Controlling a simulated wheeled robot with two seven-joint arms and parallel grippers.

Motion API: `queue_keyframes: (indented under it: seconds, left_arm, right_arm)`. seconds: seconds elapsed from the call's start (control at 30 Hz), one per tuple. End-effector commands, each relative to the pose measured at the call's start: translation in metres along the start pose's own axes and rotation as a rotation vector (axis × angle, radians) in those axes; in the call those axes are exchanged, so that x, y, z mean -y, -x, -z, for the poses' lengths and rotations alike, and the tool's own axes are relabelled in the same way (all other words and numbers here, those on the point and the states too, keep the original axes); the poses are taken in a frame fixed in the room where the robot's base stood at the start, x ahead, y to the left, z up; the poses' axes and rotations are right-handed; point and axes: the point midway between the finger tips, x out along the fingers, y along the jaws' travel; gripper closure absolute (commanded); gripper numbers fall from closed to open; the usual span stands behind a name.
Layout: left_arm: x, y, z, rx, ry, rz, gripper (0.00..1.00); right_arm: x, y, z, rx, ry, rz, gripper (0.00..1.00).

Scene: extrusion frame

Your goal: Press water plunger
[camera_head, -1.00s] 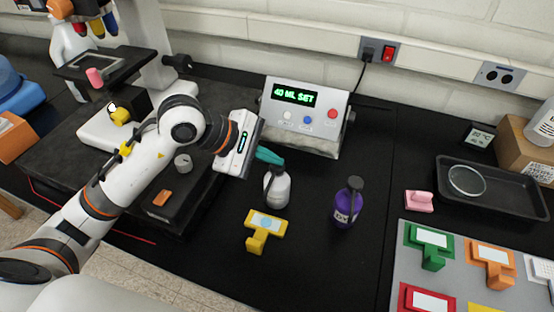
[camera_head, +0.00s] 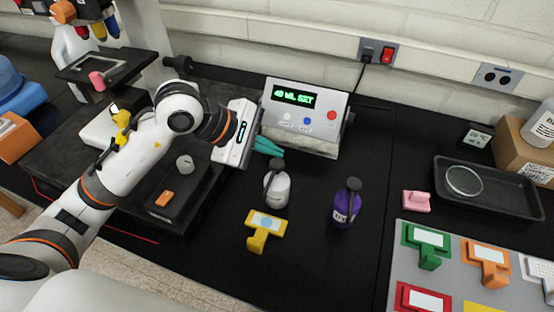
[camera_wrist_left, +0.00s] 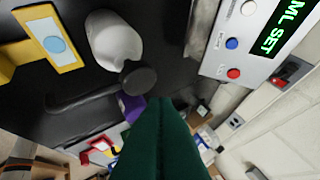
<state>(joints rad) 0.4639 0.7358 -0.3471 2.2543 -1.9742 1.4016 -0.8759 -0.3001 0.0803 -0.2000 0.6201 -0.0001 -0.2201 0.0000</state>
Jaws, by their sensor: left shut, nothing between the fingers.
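The white pump bottle (camera_head: 277,187) with a dark plunger top stands upright on the black bench. A purple bottle (camera_head: 345,207) with a dark top stands to its right; its label is too small to read fully. My left gripper (camera_head: 268,147) has teal fingers, shut and empty, just behind and above the white bottle's top, apart from it as far as I can see. In the left wrist view the dark green fingers (camera_wrist_left: 160,140) reach up beside the white bottle (camera_wrist_left: 114,40) and its dark plunger (camera_wrist_left: 138,79). My right gripper is not in view.
A control box (camera_head: 303,113) reading "40 ML SET" stands close behind my gripper. A yellow holder (camera_head: 265,229) lies in front of the white bottle. A black tray (camera_head: 490,190) and grey board (camera_head: 455,255) are at right. A microscope stands at left.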

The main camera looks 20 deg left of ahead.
Motion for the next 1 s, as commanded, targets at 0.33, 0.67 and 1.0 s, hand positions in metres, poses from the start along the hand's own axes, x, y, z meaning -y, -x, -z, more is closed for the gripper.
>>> queue_keyframes:
  seconds: [0.33, 0.67, 1.0]
  left_arm:
    - [0.019, 0.026, 0.019, 0.001, -0.002, 0.001, 1.00]
    - [0.022, 0.031, 0.023, 0.000, -0.001, 0.000, 1.00]
    - [0.022, 0.031, 0.023, 0.000, -0.001, 0.000, 1.00]
  right_arm:
    - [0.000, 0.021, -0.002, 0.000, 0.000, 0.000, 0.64]
    - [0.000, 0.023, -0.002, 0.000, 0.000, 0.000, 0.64]
    - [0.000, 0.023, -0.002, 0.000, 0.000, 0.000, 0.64]
